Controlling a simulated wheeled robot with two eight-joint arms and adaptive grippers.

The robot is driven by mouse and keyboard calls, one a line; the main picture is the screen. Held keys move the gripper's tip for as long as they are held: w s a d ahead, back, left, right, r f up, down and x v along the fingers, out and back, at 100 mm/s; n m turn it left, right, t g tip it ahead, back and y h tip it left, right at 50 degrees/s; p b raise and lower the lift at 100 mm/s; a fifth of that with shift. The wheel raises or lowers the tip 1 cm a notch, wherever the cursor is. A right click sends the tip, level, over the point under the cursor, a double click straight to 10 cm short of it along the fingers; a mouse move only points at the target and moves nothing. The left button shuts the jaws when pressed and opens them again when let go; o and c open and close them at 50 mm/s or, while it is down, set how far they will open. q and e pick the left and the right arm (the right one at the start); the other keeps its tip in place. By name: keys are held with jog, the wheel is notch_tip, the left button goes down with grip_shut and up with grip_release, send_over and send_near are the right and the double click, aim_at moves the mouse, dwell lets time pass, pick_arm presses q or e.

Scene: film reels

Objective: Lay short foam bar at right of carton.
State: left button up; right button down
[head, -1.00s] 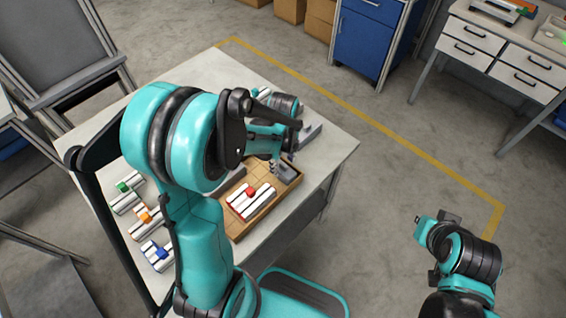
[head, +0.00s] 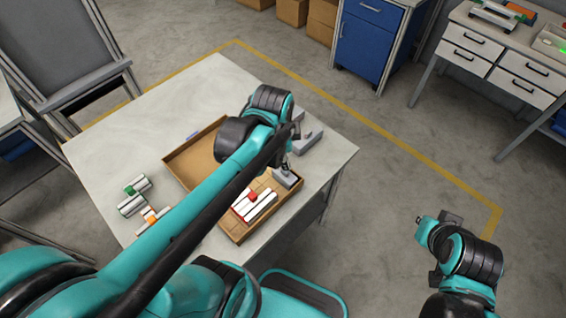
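The open brown carton (head: 194,146) lies on the table, its middle hidden by my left arm. A short grey foam bar (head: 287,179) is at the carton's right end, beside white rolls (head: 258,208) with a red piece. My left gripper (head: 285,165) is directly above this bar, its fingers small and partly hidden by the arm. I cannot tell whether they touch or grip the bar. More grey foam (head: 309,142) lies on the table beyond the carton's right corner. My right gripper (head: 449,218) is over the floor at the lower right, away from the table; its fingers are unclear.
White rolls with green (head: 131,190) and orange (head: 150,219) pieces lie on the table (head: 110,150) left of the carton. The table's back left is bare. A blue cabinet (head: 366,45) and a drawer bench (head: 500,60) stand beyond.

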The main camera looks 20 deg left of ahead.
pick_arm(q)
jog(key=s+d+r+n+t, duration=0.1)
jog(key=s+n+t, duration=0.3)
jog(key=n, duration=0.8)
jog(key=shift+s+d+r, duration=0.4)
jog(key=shift+s+d, duration=0.05)
jog(key=shift+s, duration=0.25)
